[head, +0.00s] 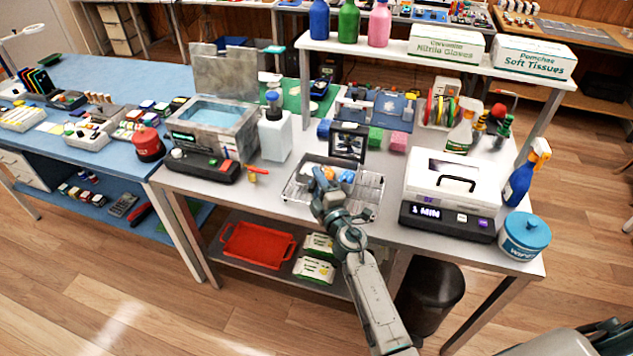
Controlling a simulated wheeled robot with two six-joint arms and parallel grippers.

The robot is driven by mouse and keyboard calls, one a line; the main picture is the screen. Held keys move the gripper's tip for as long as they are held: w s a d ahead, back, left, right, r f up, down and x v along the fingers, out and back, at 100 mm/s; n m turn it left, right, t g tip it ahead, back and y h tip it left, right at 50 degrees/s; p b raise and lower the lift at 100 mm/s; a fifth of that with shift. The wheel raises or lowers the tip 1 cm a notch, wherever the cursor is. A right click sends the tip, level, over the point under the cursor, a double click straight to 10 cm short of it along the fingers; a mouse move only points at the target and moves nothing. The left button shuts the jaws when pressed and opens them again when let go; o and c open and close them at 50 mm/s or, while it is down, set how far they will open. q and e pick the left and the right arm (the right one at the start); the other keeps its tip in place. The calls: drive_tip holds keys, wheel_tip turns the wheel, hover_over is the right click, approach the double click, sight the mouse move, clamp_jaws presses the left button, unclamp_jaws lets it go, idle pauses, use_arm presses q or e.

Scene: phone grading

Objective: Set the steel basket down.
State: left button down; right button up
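The steel basket (368,196) is a shallow wire basket near the front edge of the grey-white table, between the water bath and the white machine. Something blue and something orange show in or just behind it.
A water bath (205,120) and white bottle (274,140) stand left of the basket. A small dark screen (348,142) is behind it. A white machine (450,190) reading "1 MIN" and a blue-lidded tub (524,238) stand right.

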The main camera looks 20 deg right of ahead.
drive_tip(key=shift+s+r+p, duration=0.15)
drive_tip(key=shift+r+p, duration=0.15)
drive_tip(key=shift+r, duration=0.05)
drive_tip(key=s+d+f+b, duration=0.1)
drive_tip(key=s, duration=1)
drive_tip(key=shift+s+d+f, duration=0.15)
drive_tip(key=shift+s+f, duration=0.15)
drive_tip(key=shift+f, duration=0.05)
drive_tip(key=shift+f, duration=0.1)
